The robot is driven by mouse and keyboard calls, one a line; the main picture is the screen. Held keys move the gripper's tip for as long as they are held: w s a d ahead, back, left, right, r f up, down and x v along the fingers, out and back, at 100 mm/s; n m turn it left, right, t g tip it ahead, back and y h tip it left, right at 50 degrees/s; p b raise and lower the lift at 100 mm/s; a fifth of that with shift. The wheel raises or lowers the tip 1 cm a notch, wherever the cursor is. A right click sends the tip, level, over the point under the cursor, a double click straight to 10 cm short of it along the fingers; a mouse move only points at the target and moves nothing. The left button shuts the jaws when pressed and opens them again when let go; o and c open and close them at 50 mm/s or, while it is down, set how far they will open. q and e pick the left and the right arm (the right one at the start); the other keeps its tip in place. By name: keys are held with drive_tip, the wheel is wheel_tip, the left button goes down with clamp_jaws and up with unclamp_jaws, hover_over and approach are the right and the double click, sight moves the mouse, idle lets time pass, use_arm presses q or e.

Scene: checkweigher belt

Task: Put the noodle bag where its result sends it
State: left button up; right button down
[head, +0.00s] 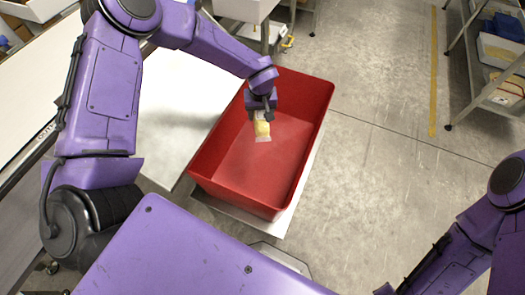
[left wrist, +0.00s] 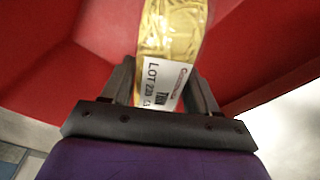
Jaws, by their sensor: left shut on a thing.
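The noodle bag (head: 262,126) is a small clear bag with yellow contents, hanging over the inside of the red bin (head: 240,198). My left gripper (head: 262,112) is shut on the bag's end. In the left wrist view the bag (left wrist: 172,30) shows yellow contents and a white label with "LOT 220" printed on it, between the two fingers of the gripper (left wrist: 160,92). The red bin's walls (left wrist: 90,40) fill the background there. The bin looks otherwise empty. My right arm shows at the lower right, but its gripper cannot be seen.
The red bin stands on a pale surface (head: 282,222). A pale table (head: 185,105) lies to its left. A grey shelf rack with trays (head: 500,52) stands at the upper right. The concrete floor (head: 385,150) right of the bin is clear, with a yellow line.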

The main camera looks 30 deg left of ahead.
use_arm(q)
drive_tip(key=shift+f, duration=0.2)
use_arm(e)
drive_tip(key=shift+f, duration=0.25)
use_arm(q)
drive_tip(key=o, duration=1.5)
drive_tip(key=shift+c, duration=0.2)
drive_tip(key=r, duration=0.3)
drive_tip(key=r+p, duration=0.1)
drive_tip(key=r, duration=0.3)
drive_tip(key=s+r, duration=0.1)
drive_tip(key=r, duration=0.2)
drive_tip(key=shift+d+r+p, duration=0.25)
drive_tip(key=shift+d+p, duration=0.05)
drive_tip(key=shift+d, duration=0.05)
use_arm(e)
drive_tip(key=shift+r, duration=0.7)
